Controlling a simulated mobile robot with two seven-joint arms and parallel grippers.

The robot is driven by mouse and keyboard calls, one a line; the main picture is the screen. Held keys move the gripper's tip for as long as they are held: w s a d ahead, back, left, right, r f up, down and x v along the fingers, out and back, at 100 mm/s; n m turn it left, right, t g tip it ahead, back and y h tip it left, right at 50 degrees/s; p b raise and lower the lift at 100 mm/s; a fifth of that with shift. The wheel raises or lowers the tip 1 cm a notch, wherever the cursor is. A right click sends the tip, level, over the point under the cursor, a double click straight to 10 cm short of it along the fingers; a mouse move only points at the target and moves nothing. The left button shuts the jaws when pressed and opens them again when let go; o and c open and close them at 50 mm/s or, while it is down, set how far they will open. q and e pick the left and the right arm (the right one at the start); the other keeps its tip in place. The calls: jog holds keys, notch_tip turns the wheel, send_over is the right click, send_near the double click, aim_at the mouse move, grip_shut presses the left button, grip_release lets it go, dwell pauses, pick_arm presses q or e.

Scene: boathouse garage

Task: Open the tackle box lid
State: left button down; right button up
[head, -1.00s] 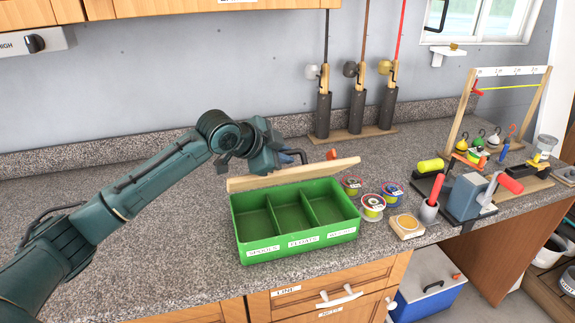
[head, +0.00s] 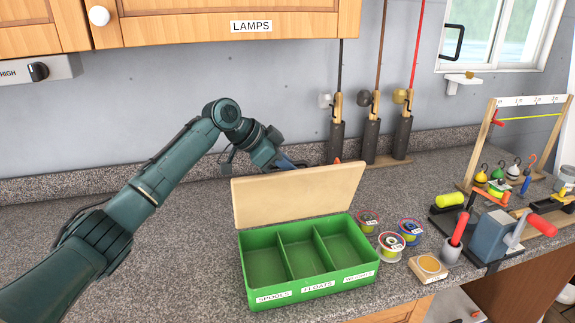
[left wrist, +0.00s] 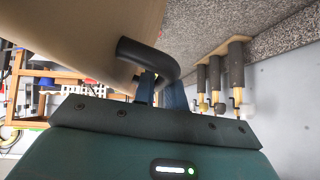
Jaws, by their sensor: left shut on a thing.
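The green tackle box (head: 312,283) stands on the counter, with three empty compartments and labels on its front. Its pale wooden lid (head: 297,195) stands raised along the back edge, its broad inner face toward me. My left gripper (head: 290,163) is behind the lid, its tips partly hidden by it. In the left wrist view my left gripper (left wrist: 160,86) is shut on the dark curved lid handle (left wrist: 150,56), beside the wooden lid (left wrist: 85,35). My right gripper is not in view.
Line spools (head: 390,245) and a small wooden block (head: 428,268) sit right of the box. A vise-like tool (head: 492,237) is further right. Fishing rods in holders (head: 370,140) stand behind. The counter left of the box is clear beneath my arm.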

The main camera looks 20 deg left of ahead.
pick_arm(q)
jog(key=shift+f, duration=0.1)
jog(key=c, duration=1.7)
grip_release()
jog(key=b+v, duration=0.2)
jog(key=v, duration=1.1)
jog(key=shift+s+a, duration=0.1)
